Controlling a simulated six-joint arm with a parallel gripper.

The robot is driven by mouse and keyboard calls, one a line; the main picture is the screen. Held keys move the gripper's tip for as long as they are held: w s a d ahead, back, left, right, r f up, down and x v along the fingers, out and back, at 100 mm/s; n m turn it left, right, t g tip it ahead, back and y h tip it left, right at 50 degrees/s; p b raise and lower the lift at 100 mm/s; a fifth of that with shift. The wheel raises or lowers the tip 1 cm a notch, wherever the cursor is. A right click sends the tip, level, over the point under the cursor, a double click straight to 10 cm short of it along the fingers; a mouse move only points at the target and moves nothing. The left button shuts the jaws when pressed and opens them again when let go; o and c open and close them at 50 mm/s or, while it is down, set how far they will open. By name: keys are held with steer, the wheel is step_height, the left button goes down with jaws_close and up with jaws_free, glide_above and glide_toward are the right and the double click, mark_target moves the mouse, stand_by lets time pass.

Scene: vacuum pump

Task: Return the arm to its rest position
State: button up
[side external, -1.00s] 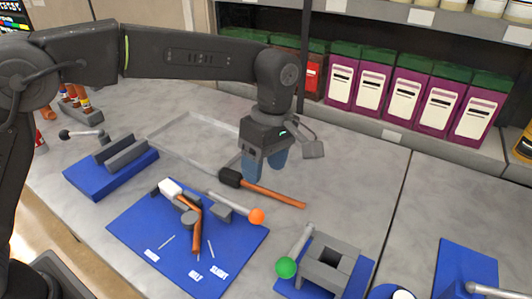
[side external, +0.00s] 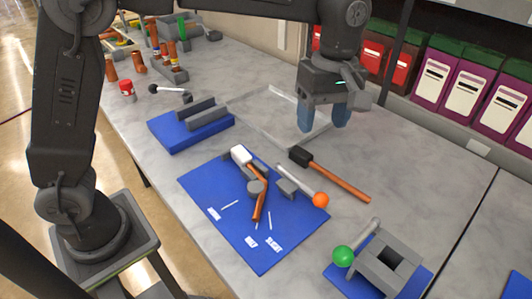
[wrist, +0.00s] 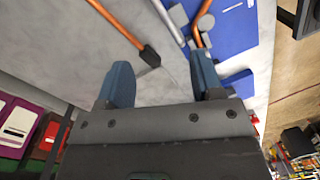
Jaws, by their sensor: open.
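My gripper (side external: 322,120) hangs above the worktop with its two blue fingers pointing down, apart and empty. It is above and behind the black head of a hammer (side external: 340,178) with an orange handle, which lies on the grey worktop. In the wrist view my gripper's fingers (wrist: 160,78) are spread with only worktop between them. The hammer head (wrist: 149,56) shows just beyond them, untouched.
A blue mat (side external: 250,240) holds a white-headed tool with an orange handle and an orange-knobbed lever. A grey block with a green-knobbed lever (side external: 390,265) stands at front right. A grey vise-like block on blue (side external: 190,125) is left. Purple binders (side external: 465,95) line the back shelf.

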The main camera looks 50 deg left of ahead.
steer(key=s+a+r+m+t, duration=0.4)
steer(key=s+a+m, duration=0.3)
steer(key=s+a, duration=0.4)
steer(key=s+a+f+m+t, duration=0.2)
steer(key=s+a+f+m, duration=0.2)
steer(key=s, duration=0.4)
steer(key=a+m, duration=0.1)
steer(key=m, duration=0.1)
steer(key=shift+s+a+f+m+t, duration=0.25)
steer(key=shift+s+f+m+t, duration=0.05)
steer(key=shift+f, duration=0.1)
